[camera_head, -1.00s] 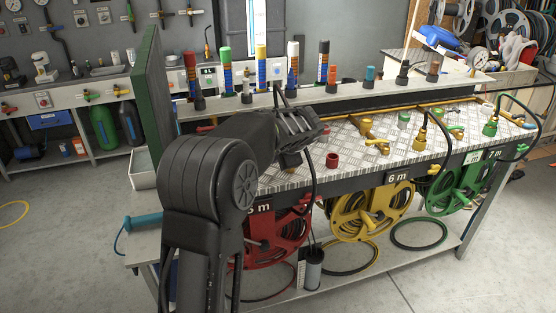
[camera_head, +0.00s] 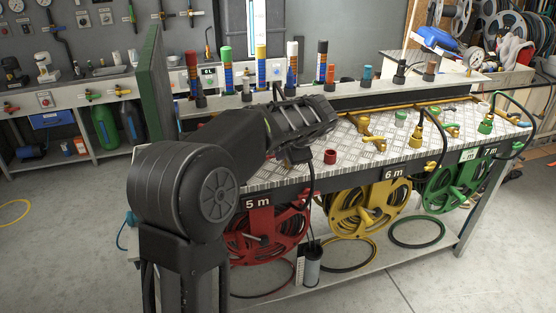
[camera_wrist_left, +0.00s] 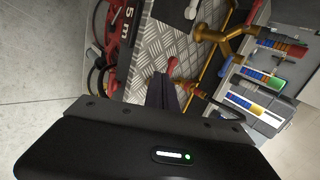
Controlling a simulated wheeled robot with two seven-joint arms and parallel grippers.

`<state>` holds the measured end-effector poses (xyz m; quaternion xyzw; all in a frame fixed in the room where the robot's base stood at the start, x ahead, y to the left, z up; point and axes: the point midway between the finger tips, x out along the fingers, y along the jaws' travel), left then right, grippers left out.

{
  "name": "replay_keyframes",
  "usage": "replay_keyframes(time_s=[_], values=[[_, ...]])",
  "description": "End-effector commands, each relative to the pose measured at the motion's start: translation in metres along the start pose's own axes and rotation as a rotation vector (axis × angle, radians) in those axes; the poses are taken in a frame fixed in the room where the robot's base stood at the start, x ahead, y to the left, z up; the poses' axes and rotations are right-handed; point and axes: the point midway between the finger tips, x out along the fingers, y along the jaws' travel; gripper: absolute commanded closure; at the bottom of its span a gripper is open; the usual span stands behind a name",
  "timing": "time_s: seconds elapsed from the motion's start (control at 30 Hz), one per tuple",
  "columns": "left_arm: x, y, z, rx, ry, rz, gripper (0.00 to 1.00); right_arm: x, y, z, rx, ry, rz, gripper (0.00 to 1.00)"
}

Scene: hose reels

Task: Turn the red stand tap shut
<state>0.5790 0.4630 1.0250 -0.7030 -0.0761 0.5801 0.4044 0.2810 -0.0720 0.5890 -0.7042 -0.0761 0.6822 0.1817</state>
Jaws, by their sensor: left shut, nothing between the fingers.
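My left gripper (camera_wrist_left: 164,92) is shut and empty, with its dark fingers pointing at the checker-plate bench top in the left wrist view. A red part (camera_wrist_left: 172,66), which looks like the handle of the red stand tap, shows right at the fingertips. Whether they touch it I cannot tell. A brass pipe (camera_wrist_left: 218,38) with fittings runs beside it. In the head view my left arm and gripper body (camera_head: 300,122) cover the red tap's place above the 5 m reel, and the fingertips are hidden. My right gripper is in neither view.
The bench (camera_head: 262,178) carries a yellow tap (camera_head: 371,136) and a loose red cap (camera_head: 331,157). Red (camera_head: 268,236), yellow (camera_head: 370,207) and green (camera_head: 452,185) reels hang along its front. A green panel (camera_head: 153,95) stands at the left end.

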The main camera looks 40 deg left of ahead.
Motion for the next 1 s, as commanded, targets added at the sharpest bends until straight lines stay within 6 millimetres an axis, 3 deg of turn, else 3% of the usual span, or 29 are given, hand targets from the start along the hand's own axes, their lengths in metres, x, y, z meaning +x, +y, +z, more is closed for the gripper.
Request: replay_keyframes(time_s=[0.1, 0.3, 1.0], values=[[-0.024, 0.000, 0.000, -0.001, 0.006, 0.000, 1.00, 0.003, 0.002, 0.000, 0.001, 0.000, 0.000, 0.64], [-0.045, 0.000, 0.003, 0.000, 0.002, 0.000, 1.00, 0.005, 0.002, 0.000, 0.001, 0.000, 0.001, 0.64], [-0.048, -0.001, -0.001, -0.010, 0.018, -0.004, 1.00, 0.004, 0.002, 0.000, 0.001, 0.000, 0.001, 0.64]])
